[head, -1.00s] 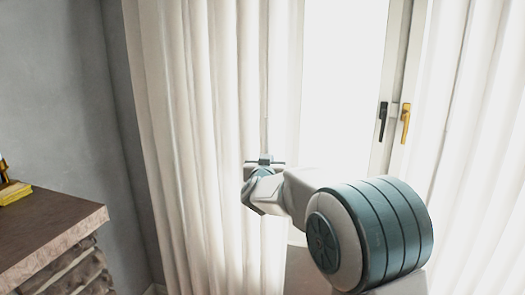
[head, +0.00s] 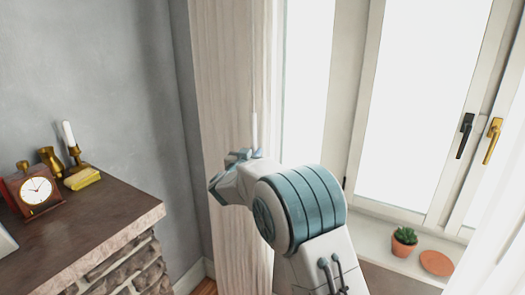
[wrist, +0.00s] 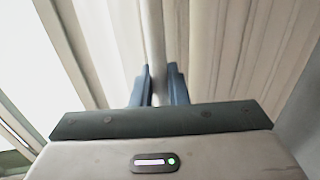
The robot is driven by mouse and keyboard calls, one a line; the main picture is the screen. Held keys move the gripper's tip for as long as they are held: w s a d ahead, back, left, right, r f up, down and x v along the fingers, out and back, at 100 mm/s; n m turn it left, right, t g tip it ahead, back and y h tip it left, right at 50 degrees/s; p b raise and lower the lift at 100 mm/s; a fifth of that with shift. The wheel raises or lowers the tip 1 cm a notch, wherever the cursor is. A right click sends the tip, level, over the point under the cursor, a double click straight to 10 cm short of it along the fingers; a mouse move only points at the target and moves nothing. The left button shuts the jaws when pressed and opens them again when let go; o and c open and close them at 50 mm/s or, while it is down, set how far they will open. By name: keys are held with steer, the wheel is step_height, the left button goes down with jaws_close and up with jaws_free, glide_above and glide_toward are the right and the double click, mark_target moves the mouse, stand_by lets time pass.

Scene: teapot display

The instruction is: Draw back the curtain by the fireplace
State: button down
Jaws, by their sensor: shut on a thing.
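The cream curtain (head: 225,80) by the fireplace is gathered into a narrow bundle beside the grey wall, leaving the window glass (head: 425,100) beside it bare. A thin pale draw rod (head: 254,115) hangs in front of the curtain's right part. My gripper (head: 242,155) is at the rod's lower part in the head view. In the wrist view, the blue fingers (wrist: 158,82) are shut on the rod (wrist: 153,35), with the curtain folds (wrist: 225,50) behind and to the right. My arm hides part of the curtain's lower right side.
The stone fireplace with its dark mantel (head: 85,222) stands at left, bearing a clock (head: 36,190), a candlestick (head: 76,157) and a yellow object (head: 82,178). A potted plant (head: 404,240) and a terracotta disc (head: 436,263) sit on the windowsill (head: 375,228). Another white curtain (head: 500,235) hangs at far right.

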stand_by(0.3)
steer(key=c, duration=1.5)
jaws_free()
steer(key=shift+d, duration=0.1)
steer(key=b+v, duration=0.4)
steer(key=v, duration=0.9)
steer(key=shift+s, duration=0.35)
